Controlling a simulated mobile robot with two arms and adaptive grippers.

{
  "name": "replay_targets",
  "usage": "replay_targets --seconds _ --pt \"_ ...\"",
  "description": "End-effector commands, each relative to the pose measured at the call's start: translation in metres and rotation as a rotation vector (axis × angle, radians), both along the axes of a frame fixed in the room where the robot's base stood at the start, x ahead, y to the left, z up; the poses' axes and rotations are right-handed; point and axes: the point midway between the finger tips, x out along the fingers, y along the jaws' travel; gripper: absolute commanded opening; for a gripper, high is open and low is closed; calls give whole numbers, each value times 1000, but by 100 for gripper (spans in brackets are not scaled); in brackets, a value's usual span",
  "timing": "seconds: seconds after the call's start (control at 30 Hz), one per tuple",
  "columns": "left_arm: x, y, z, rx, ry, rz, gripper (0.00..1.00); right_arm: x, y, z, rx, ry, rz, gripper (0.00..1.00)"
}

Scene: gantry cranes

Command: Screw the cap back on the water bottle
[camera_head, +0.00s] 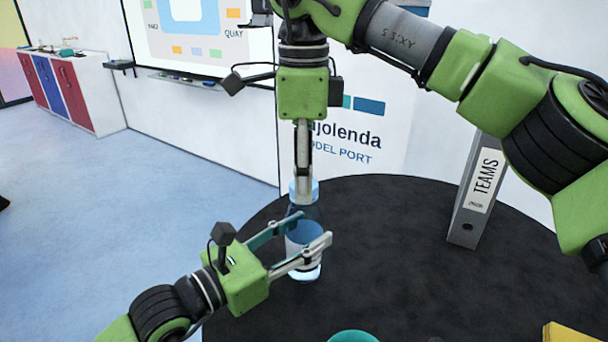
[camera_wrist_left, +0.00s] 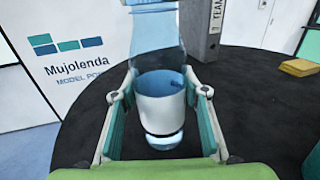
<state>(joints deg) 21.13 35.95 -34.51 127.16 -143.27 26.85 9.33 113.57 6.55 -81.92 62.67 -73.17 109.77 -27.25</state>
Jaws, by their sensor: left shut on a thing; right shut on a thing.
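The water bottle (camera_head: 304,270) stands upright on the black round table. It is see-through light blue with a pale band around its lower part. It also shows in the left wrist view (camera_wrist_left: 163,112). My left gripper (camera_head: 311,228) is shut around the bottle's body from the lower left, one finger on each side. My right gripper (camera_head: 303,192) points straight down from above, its fingers shut at the bottle's top. The cap cannot be made out; the right fingers cover that spot. The bottle's top is out of the left wrist view.
A grey binder (camera_head: 470,205) stands upright at the table's right rear. A teal round thing (camera_head: 353,337) and a yellow thing (camera_head: 572,334) lie at the near edge of view. The black table (camera_head: 410,260) is clear between them. A white wall panel stands behind.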

Motion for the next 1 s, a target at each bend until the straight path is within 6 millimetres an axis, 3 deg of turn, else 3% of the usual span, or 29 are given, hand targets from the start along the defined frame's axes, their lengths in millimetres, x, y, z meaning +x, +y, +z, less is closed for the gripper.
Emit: replay_targets --seconds 1.0 --pt "-1 -1 0 0 -1 -2 0 1 0 -1 1 -3 -2145 4"
